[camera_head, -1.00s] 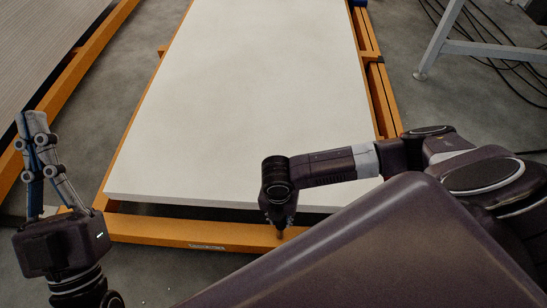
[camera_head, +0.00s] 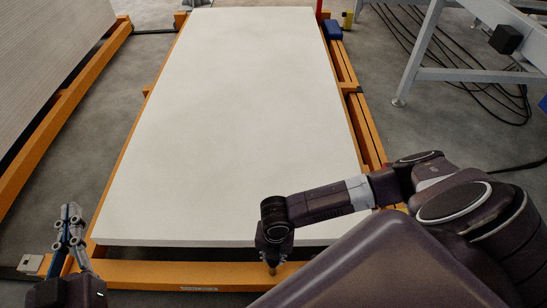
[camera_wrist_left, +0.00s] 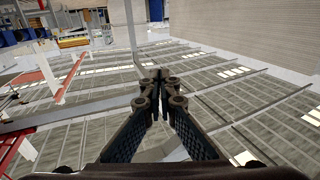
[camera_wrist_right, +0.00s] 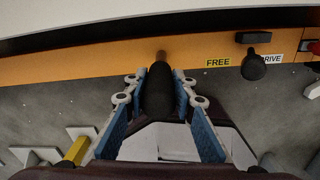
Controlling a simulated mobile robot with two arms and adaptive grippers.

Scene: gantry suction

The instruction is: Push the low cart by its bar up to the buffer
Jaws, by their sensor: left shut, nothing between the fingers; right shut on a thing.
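The low cart has an orange frame (camera_head: 200,274) and carries a large pale flat panel (camera_head: 230,120). My right gripper (camera_head: 272,262) is at the cart's near end, right of its middle. In the right wrist view it is shut on a dark cylindrical grip (camera_wrist_right: 158,92), in line with a short bronze stub at the orange beam (camera_wrist_right: 110,62). My left gripper (camera_head: 70,225) is beside the cart's near left corner, fingers up. In the left wrist view its fingertips (camera_wrist_left: 160,84) are together and empty. I cannot tell which thing is the buffer.
A blue block (camera_head: 333,30) and a yellow item (camera_head: 347,20) are near the cart's far right corner. Another orange rack (camera_head: 45,135) stands at left. A grey metal frame (camera_head: 440,75) with cables stands at right.

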